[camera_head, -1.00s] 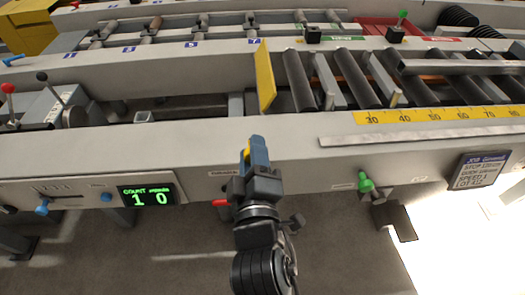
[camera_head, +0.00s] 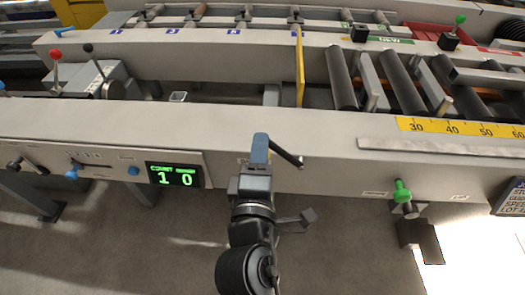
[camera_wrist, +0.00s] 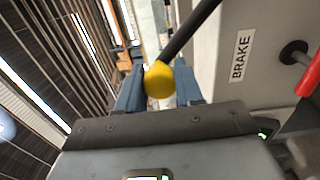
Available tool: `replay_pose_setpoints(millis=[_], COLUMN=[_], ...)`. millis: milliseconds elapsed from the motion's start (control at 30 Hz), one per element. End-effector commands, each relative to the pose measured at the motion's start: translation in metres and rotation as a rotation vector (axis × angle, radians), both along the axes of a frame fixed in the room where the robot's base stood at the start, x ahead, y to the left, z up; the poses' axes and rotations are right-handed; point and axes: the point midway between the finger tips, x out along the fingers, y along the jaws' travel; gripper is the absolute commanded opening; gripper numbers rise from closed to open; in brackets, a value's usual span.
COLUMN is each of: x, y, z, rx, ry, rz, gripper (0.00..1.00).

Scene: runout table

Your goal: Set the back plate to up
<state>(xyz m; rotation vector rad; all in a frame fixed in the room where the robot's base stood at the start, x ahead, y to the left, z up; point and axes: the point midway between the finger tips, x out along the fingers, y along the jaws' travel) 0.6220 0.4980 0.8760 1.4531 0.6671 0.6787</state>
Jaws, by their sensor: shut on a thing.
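The back plate is probably the thin yellow plate (camera_head: 299,65) at the left end of the dark rollers; it stands nearly upright and shows almost edge-on in the head view. My gripper (camera_head: 260,149) is in front of the machine's grey front beam. In the wrist view its blue fingers are on either side of a yellow knob (camera_wrist: 159,80) and shut on it. The knob is on the end of a black lever (camera_wrist: 190,32), which also shows in the head view (camera_head: 286,152) to the right of the fingers. The knob is hidden in the head view.
A red handle (camera_wrist: 308,76) beside a BRAKE label (camera_wrist: 242,56) is close to the right of my gripper. A green knob (camera_head: 402,190) sits farther right on the beam. Bare floor lies below.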

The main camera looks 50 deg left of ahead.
Motion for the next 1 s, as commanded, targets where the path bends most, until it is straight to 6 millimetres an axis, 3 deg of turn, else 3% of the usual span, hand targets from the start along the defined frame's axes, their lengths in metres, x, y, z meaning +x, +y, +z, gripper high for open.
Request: replay_pose_setpoints(millis=[300, 333, 567, 867, 1000], x=[-0.002, -0.002, -0.001, -0.002, -0.011], y=[0.001, 0.001, 0.001, -0.001, -0.011], z=[-0.002, -0.002, -0.002, -0.002, -0.002], rx=[-0.006, -0.006, -0.004, -0.004, -0.003], ry=[-0.001, 0.000, 0.000, 0.000, 0.001], rz=[0.004, 0.004, 0.002, 0.001, 0.001], gripper=[0.00, 0.39, 0.60, 0.62, 0.62])
